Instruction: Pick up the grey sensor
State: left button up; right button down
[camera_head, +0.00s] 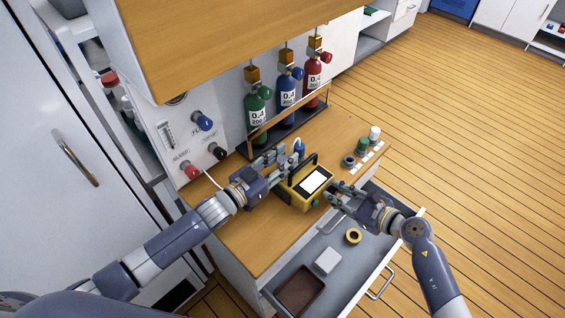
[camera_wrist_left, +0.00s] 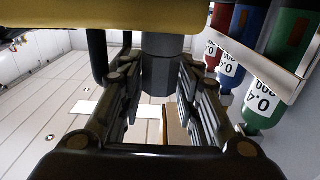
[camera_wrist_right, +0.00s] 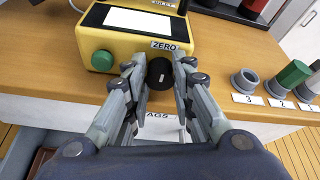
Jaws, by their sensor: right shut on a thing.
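A grey faceted cylinder (camera_wrist_left: 158,68) shows between my left fingers in the left wrist view, beside the yellow meter; I cannot tell for certain that it is the grey sensor. My left gripper (camera_head: 283,158) is open at the meter's far left side, with gaps on both sides of the cylinder. The yellow meter (camera_head: 297,195) stands on the wooden counter and also shows in the right wrist view (camera_wrist_right: 130,48). My right gripper (camera_wrist_right: 160,85) is shut on the black knob (camera_wrist_right: 160,73) beside the meter's ZERO label. A grey ring-shaped holder (camera_wrist_right: 245,82) at label 3 looks empty.
A green-topped piece (camera_head: 362,144) and a white-topped piece (camera_head: 375,132) stand beside the grey holder. Green, blue and red bottles (camera_head: 287,100) stand in a rack behind. An open drawer (camera_head: 378,262) below holds a yellow ring, a white box and a brown tray. The counter's front left is clear.

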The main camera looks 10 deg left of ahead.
aim_at(283, 158)
pick_arm(q)
jog(key=c, duration=0.6)
jog(key=shift+c, duration=0.2)
notch_tip(283, 158, up, 10)
jog(key=shift+r, duration=0.1)
pick_arm(e)
jog(key=shift+f, duration=0.1)
jog(key=c, duration=1.3)
grip_release()
jog(key=shift+d, duration=0.1)
jog(key=v, duration=1.2)
